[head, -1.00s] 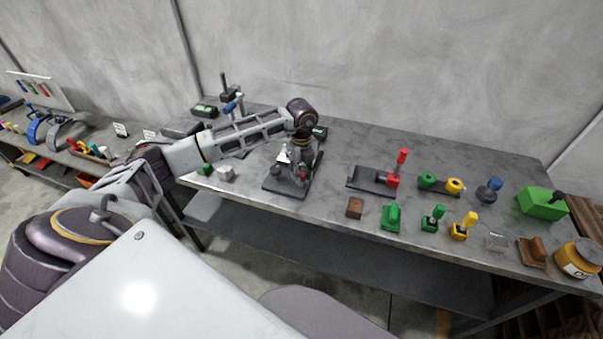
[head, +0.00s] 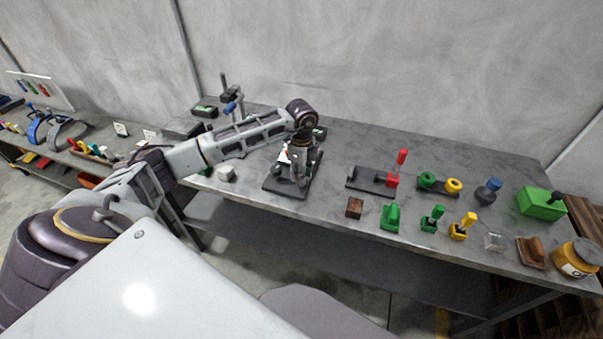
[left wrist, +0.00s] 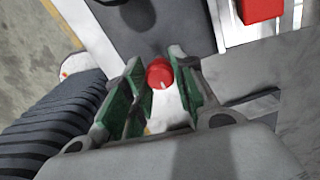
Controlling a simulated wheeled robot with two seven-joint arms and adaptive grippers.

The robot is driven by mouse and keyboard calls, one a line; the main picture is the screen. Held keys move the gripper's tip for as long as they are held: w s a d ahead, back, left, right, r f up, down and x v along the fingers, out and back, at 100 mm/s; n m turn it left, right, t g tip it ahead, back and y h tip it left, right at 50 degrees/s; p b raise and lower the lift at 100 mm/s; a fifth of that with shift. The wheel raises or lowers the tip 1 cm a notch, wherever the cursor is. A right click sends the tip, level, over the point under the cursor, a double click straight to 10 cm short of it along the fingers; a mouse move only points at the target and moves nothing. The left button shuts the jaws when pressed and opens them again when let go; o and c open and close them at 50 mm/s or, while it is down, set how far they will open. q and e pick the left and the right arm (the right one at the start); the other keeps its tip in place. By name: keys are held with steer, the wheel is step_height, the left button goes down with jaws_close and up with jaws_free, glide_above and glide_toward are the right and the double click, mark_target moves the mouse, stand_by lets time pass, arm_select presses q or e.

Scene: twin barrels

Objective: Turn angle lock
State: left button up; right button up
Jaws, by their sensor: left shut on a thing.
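A dark base plate (head: 275,184) with a small device on it lies near the front edge of the grey bench. My left gripper (head: 299,176) points down over this plate. In the left wrist view my left gripper (left wrist: 162,75) has its green-padded fingers closed on the two sides of a round red knob (left wrist: 159,73) with a pale mark on its face. In the head view the gripper hides most of the device and the knob. My right gripper is not in view.
A brown block (head: 355,207) and a pale nut (head: 226,174) lie near the front edge.

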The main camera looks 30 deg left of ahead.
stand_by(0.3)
arm_select(q)
steer(key=o, duration=1.1)
steer(key=shift+c, duration=0.2)
step_height(320, 180, up, 12)
stand_by(0.5)
